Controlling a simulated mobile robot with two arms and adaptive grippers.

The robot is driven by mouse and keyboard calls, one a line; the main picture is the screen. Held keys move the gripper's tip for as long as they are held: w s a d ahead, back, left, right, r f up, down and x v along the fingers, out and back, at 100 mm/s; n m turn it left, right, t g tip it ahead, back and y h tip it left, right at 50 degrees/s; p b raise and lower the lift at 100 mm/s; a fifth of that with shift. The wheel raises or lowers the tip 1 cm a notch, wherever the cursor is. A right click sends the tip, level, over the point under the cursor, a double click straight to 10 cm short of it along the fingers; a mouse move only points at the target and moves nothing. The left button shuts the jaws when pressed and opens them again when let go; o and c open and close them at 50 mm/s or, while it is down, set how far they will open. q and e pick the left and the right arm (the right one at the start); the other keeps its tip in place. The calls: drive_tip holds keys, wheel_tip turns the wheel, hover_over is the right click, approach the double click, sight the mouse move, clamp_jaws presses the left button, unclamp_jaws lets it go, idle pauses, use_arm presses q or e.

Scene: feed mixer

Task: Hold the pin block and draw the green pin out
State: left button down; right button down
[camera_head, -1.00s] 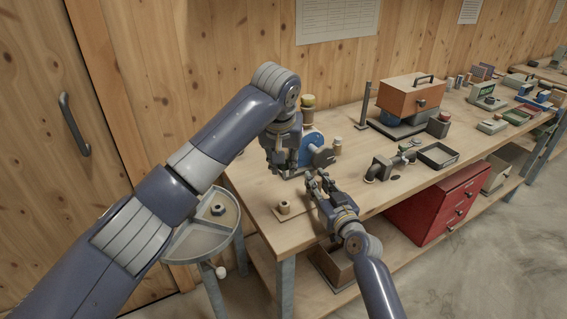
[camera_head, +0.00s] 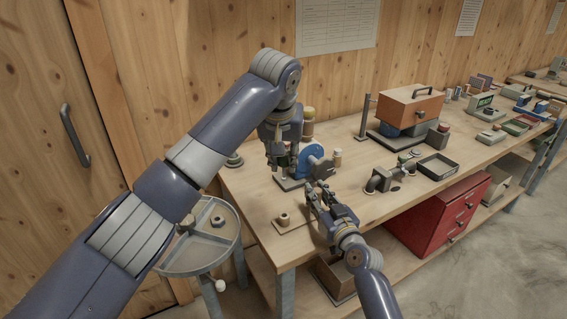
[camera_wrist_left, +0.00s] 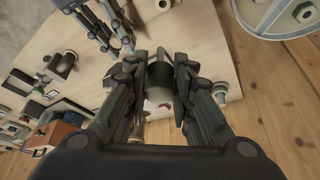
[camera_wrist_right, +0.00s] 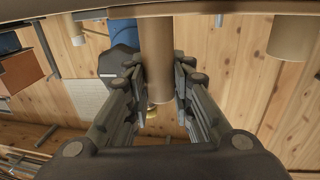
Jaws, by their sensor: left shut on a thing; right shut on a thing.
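My left gripper (camera_head: 280,158) is shut on a dark green cylinder, the green pin (camera_wrist_left: 160,76), above a grey base plate (camera_head: 291,184) in the head view. The left wrist view shows the pin between the fingers, with a pale end and a thin grey rod in line with it. I cannot tell whether the pin is clear of what is below. My right gripper (camera_head: 319,190) is low over the table's near part, shut on a tan cylinder (camera_wrist_right: 157,50). I cannot tell whether this is the pin block; the fingers hide part of it.
A blue disc (camera_head: 312,160) stands close right of the left gripper. A tan spool (camera_head: 284,220) stands on a board near the table's front edge. A round tray stand (camera_head: 184,262) is at left. A grey fitting (camera_head: 382,181) and black tray (camera_head: 438,166) stand to the right.

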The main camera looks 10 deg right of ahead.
use_arm(q)
drive_tip(key=shift+r, duration=1.5)
use_arm(e)
drive_tip(key=c, duration=1.3)
unclamp_jaws()
